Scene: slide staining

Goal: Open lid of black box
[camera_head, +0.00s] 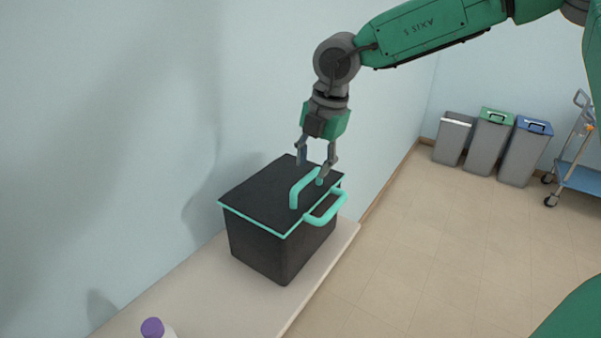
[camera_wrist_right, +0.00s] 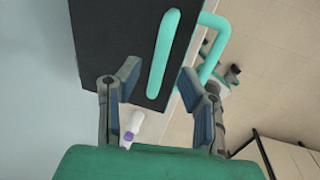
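A black box (camera_head: 270,247) with a flat black lid (camera_head: 262,193) edged in teal stands on a pale counter. The lid lies closed on the box. A teal handle (camera_head: 298,189) rises from the lid, and another teal handle (camera_head: 327,210) sticks out from the box's side. My right gripper (camera_head: 315,172) points down at the lid handle's far end, with its fingers apart. In the right wrist view, the lid handle (camera_wrist_right: 164,55) lies between and ahead of the open fingers (camera_wrist_right: 160,85), with no clear contact. My left gripper is not in view.
The counter (camera_head: 215,287) runs along the wall, with a purple-capped bottle (camera_head: 153,328) at its near end. Grey bins (camera_head: 489,148) and a blue-shelved cart (camera_head: 580,176) stand on the floor at the right. The floor between is clear.

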